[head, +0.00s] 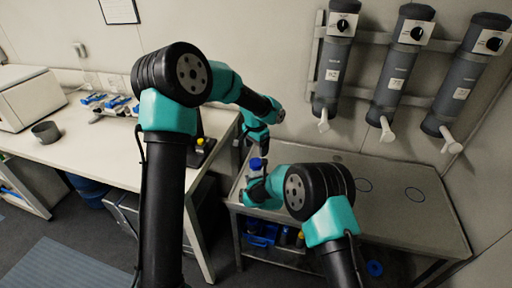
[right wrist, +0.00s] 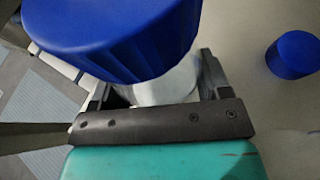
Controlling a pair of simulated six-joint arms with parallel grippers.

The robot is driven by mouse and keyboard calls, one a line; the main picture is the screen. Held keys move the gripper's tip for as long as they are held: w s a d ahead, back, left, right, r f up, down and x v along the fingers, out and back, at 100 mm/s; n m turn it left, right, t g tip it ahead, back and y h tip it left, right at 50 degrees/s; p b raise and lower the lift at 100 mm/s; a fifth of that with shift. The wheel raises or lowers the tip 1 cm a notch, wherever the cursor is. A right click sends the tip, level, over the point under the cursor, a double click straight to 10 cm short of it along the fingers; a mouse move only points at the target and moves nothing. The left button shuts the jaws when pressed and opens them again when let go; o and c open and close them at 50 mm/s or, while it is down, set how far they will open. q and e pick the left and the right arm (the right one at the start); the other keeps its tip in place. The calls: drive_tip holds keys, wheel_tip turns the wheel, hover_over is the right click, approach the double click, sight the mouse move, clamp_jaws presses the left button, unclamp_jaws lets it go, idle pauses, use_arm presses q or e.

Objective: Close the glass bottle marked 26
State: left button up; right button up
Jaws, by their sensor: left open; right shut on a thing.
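A bottle with a pale, clear-looking neck (right wrist: 165,88) is between the fingers of my right gripper (right wrist: 155,95), which is shut on it. A large ribbed blue cap (right wrist: 120,35) sits over the neck; I cannot tell if it is tight. In the head view the blue cap (head: 256,163) shows above my right gripper (head: 258,182), at the left end of the grey bench. My left gripper (head: 251,145) is open, pointing down just above the cap. No number 26 is readable on the bottle.
A second blue cap-like thing (right wrist: 292,55) stands on the bench at the right in the right wrist view. The grey bench (head: 390,200) is mostly clear. Grey dispensers (head: 333,65) with white spouts hang on the wall above it. A white counter (head: 60,155) is at the left.

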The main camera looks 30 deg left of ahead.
sight(256, 162)
use_arm(q)
drive_tip(key=n, duration=1)
drive_tip(key=shift+s, duration=0.1)
drive_tip(key=n, duration=0.5)
drive_tip(key=shift+n, duration=0.4)
drive_tip(key=n, duration=0.4)
drive_tip(key=shift+f, duration=3.95)
drive_tip(key=shift+c, duration=0.2)
